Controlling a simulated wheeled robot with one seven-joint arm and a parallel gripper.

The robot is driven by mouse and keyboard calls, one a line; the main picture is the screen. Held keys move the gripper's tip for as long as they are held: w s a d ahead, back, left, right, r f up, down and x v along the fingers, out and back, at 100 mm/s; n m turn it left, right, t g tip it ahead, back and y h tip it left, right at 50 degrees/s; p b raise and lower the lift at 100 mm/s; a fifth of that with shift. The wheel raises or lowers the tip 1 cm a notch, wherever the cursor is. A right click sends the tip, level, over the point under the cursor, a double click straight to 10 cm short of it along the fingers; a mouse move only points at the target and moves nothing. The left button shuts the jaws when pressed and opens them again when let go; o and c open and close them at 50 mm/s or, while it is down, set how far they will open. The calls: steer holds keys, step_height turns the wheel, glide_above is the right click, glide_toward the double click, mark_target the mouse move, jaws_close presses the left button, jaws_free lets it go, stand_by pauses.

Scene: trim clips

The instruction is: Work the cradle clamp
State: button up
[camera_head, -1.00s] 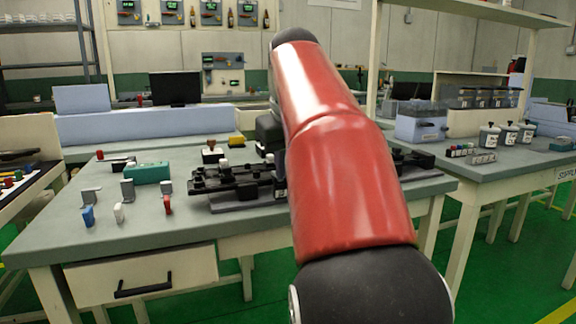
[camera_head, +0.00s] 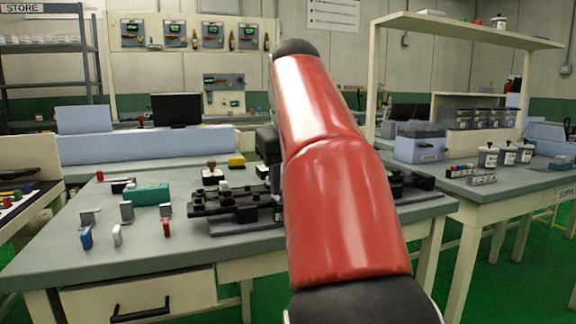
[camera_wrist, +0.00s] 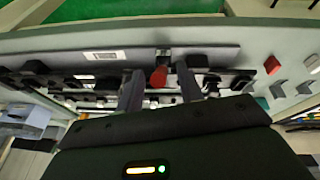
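The cradle clamp fixture (camera_head: 235,205) is a long black rail assembly on the grey-green bench; my red arm covers its middle. In the wrist view the fixture (camera_wrist: 95,80) runs across the picture with a white label strip on a grey bar. A red knob or lever end (camera_wrist: 159,76) stands out from it. My gripper (camera_wrist: 159,80) is open, with one finger on each side of this red part and visible gaps beside it. Whether the fingertips reach down to its depth I cannot tell. In the head view the gripper is hidden behind my arm.
Blue, white and red clips (camera_head: 117,235) stand at the bench's left front, near grey brackets and a teal block (camera_head: 147,194). A second bench (camera_head: 480,190) stands right.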

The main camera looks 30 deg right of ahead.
steer(key=v, duration=0.5)
steer(key=shift+s+r, duration=0.15)
steer(key=shift+r, duration=0.15)
